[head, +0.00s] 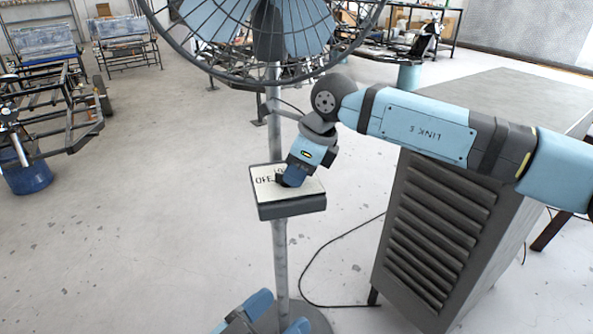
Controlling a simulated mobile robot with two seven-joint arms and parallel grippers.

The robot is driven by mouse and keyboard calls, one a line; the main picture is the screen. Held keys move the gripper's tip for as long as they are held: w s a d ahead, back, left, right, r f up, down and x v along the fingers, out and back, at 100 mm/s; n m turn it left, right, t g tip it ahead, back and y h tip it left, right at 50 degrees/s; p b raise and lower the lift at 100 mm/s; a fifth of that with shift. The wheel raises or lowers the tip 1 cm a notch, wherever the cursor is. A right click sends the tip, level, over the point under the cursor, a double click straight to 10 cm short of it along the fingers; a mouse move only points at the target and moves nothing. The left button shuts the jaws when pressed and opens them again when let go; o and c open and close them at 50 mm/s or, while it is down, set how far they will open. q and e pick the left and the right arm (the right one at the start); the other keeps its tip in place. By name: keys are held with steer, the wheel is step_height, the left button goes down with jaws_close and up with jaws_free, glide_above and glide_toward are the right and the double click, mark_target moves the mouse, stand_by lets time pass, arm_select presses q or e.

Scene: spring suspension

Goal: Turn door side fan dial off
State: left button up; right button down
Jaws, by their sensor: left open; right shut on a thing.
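The fan (270,30) stands on a grey pole (281,258). A control box (292,210) with a pale, marked top face (264,176) is fixed partway up the pole. My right gripper (289,181) reaches down onto this face from the upper right. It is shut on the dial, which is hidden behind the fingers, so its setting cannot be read. My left gripper (277,317) is low at the bottom edge, open and empty, in front of the pole's foot and well below the box.
A grey louvred cabinet (433,235) stands to the right, under my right arm. A black cable (343,236) runs over the floor between the pole and cabinet. Metal frames (75,108) and a blue drum (27,178) are at left. The floor left of the pole is clear.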

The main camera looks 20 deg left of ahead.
arm_select(q)
steer(key=shift+r, duration=0.1)
arm_select(e)
steer(key=c, duration=1.1)
jaws_free()
steer(key=shift+d+r, duration=0.1)
steer(key=shift+r, duration=0.2)
steer(key=p+v, duration=0.1)
steer(key=v, duration=0.1)
steer(key=shift+w+d+r, duration=0.1)
steer(key=shift+d+r, duration=0.05)
steer(key=shift+r, duration=0.15)
arm_select(q)
steer(key=f, duration=0.1)
steer(key=a+f+g+y+p, duration=0.1)
steer(key=f, duration=0.1)
steer(key=f+g, duration=0.1)
steer(key=f, duration=0.1)
steer(key=shift+a+y+p, duration=0.3)
steer(key=shift+a+y, duration=0.05)
steer(key=shift+y, duration=0.05)
arm_select(e)
steer(key=d, duration=1.2)
arm_select(q)
steer(key=shift+d+r, duration=0.1)
arm_select(e)
steer(key=shift+w+f, duration=0.1)
steer(key=shift+f, duration=0.1)
